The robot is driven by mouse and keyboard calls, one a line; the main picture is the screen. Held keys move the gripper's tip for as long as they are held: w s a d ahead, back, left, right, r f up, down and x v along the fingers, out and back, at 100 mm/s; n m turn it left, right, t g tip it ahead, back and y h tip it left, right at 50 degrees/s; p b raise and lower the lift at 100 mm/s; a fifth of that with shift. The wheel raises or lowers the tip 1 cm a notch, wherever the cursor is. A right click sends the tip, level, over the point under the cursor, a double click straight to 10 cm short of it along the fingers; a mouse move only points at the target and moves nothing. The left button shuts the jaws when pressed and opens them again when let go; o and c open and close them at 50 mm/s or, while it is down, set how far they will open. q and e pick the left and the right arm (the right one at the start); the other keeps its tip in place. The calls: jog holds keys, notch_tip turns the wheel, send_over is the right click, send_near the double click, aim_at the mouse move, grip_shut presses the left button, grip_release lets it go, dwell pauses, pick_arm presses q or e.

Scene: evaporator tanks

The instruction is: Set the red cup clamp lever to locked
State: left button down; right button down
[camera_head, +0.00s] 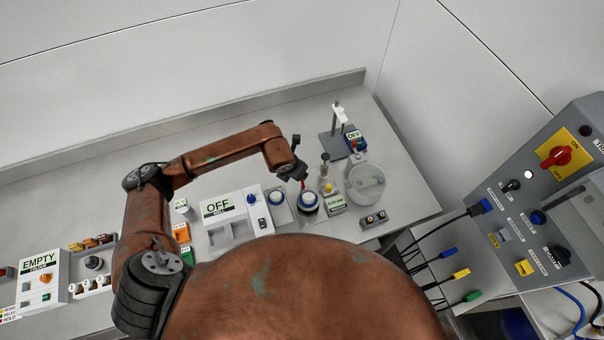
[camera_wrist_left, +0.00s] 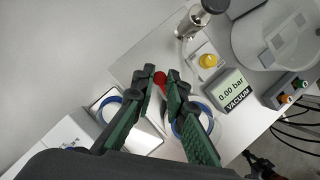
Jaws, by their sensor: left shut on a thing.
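The red clamp lever (camera_head: 302,184) rises by the right-hand white cup with a blue ring (camera_head: 308,202) in the head view. In the left wrist view the lever's red knob (camera_wrist_left: 160,78) lies between the fingertips of my left gripper (camera_wrist_left: 162,82), which is shut on it. The fingers hide part of the lever and of the blue-ringed cup (camera_wrist_left: 190,122). In the head view my left gripper (camera_head: 301,178) reaches down over this cup from behind. The lever's exact angle is hard to tell.
A vacuum gauge reading 0.00 bar (camera_wrist_left: 236,90), a yellow knob (camera_wrist_left: 208,61) and a clear round vessel (camera_head: 366,182) stand to the right.

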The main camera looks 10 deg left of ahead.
pick_arm(q)
jog(key=shift+s+a+f+n+y+b, duration=0.15)
jog(key=shift+s+f+n+y+b, duration=0.15)
jog(key=shift+n, duration=0.5)
jog(key=shift+r, duration=0.1)
jog(key=c, duration=1.9)
grip_release()
jog(key=shift+r, duration=0.1)
jog(key=shift+c, duration=0.2)
jog(key=shift+w, duration=0.1)
jog(key=d+v, duration=0.1)
jog(key=v, duration=1.1)
jog(key=shift+a, duration=0.45)
